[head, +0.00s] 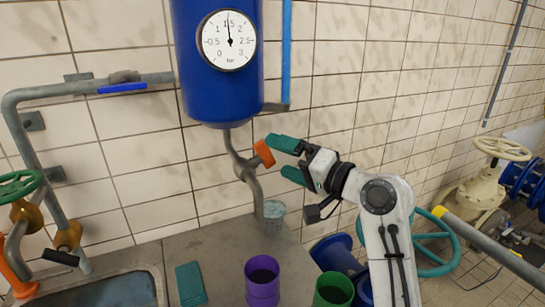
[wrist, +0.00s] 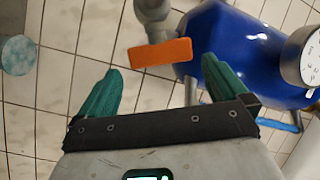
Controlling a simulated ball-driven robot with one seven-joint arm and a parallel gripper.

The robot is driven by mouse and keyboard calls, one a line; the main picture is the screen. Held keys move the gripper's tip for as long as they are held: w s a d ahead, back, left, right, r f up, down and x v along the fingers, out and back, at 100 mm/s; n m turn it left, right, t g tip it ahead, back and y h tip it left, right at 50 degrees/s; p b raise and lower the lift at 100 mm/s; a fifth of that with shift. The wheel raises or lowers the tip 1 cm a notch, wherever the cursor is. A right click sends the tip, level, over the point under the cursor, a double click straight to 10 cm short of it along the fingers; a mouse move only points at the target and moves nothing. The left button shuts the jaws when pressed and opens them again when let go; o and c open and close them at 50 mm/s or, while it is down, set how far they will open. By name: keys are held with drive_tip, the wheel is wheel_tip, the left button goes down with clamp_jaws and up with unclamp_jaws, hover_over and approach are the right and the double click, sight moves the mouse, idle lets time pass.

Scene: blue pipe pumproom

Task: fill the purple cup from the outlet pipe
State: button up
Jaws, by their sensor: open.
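The purple cup (head: 262,288) stands upright near the front of the grey counter, its inside dark; I cannot tell if it holds liquid. The grey outlet pipe (head: 242,167) comes down from the blue tank and ends above the counter, behind the purple cup. Its orange valve handle (head: 264,153) sticks out to the right. My gripper (head: 281,158) is open and empty, its teal fingertips just right of the handle. In the wrist view, the handle (wrist: 160,53) lies beyond and between the open fingertips (wrist: 162,75), apparently not touched.
A pale, mesh-like cup (head: 274,213) stands by the pipe's lower end. A green cup (head: 333,291) is right of the purple cup, and a teal sponge-like block (head: 190,284) lies to its left beside a sink (head: 110,292). The blue tank (head: 217,85) with its gauge hangs above.

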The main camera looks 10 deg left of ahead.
drive_tip(key=v, duration=0.6)
drive_tip(key=shift+b, duration=0.4)
drive_tip(key=shift+s+d, duration=0.1)
drive_tip(key=shift+d, duration=0.05)
idle(1.0)
